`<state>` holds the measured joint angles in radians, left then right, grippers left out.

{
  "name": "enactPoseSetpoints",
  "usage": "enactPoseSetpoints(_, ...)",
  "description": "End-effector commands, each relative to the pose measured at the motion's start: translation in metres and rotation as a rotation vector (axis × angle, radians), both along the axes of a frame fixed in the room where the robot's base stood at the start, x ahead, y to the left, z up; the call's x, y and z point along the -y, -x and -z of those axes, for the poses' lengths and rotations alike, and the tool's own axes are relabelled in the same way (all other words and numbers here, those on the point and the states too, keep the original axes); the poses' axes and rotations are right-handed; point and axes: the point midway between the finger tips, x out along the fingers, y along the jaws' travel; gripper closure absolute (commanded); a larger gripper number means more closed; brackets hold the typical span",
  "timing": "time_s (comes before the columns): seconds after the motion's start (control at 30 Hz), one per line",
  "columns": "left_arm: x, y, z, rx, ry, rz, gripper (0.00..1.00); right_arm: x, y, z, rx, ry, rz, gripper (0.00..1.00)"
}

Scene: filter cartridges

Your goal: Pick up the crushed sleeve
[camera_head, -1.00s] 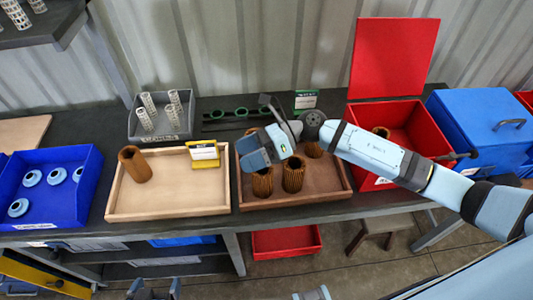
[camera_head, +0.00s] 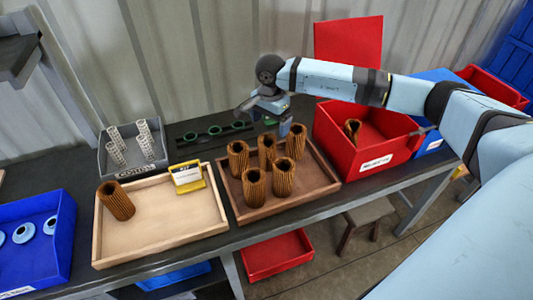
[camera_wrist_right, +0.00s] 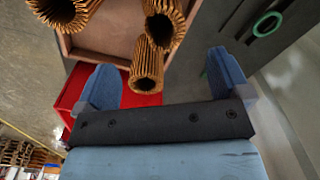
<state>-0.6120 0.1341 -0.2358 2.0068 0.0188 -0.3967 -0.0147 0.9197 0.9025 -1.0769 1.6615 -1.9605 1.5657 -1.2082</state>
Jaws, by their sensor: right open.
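Several brown pleated sleeves stand in the dark wooden tray (camera_head: 313,192), including a front-left sleeve (camera_head: 253,188), a front-right sleeve (camera_head: 283,177) and a back-right sleeve (camera_head: 295,142). I cannot tell which sleeve is crushed. My right gripper (camera_head: 268,112) is open and empty above the tray's back edge. In the right wrist view, one sleeve (camera_wrist_right: 146,72) shows beyond the gap between the open fingers of my right gripper (camera_wrist_right: 160,65), apart from them. Two more sleeves show above it. My left gripper is out of view.
Another sleeve (camera_head: 116,200) stands in the light wooden tray (camera_head: 150,240), with a yellow-framed sign (camera_head: 188,177). One sleeve (camera_head: 352,129) is in the red bin (camera_head: 355,165). A grey bin (camera_head: 160,165) of white mesh tubes and a green-ringed rack (camera_head: 215,133) stand behind.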

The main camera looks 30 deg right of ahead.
Motion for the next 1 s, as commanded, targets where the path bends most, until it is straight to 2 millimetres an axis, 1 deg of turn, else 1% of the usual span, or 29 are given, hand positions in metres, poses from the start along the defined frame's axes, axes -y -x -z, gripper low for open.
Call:
enactPoseSetpoints(0.03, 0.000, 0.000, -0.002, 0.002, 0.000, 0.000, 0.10, -0.001, 0.001, 0.010, -0.003, -0.001, -0.001, 0.05)
enactPoseSetpoints(0.13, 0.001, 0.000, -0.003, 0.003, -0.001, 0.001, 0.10, -0.001, 0.000, 0.027, -0.002, -0.001, 0.001, 0.05)
enactPoseSetpoints(0.23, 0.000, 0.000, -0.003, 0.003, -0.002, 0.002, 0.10, -0.001, 0.001, 0.038, -0.001, -0.003, 0.000, 0.05)
enactPoseSetpoints(0.47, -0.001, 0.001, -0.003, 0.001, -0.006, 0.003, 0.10, -0.003, 0.001, 0.050, -0.001, -0.003, 0.000, 0.05)
enactPoseSetpoints(0.63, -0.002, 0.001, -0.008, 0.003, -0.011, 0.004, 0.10, -0.006, 0.003, 0.074, -0.002, -0.004, 0.000, 0.05)
enactPoseSetpoints(0.73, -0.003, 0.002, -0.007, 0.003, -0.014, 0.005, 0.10, -0.006, 0.002, 0.089, -0.002, -0.004, 0.001, 0.05)
enactPoseSetpoints(0.83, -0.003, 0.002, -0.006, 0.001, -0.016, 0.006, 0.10, -0.006, 0.002, 0.094, 0.001, -0.003, 0.000, 0.05)
enactPoseSetpoints(1.0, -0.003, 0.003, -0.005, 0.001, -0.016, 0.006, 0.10, -0.005, 0.002, 0.094, 0.001, -0.003, 0.000, 0.05)
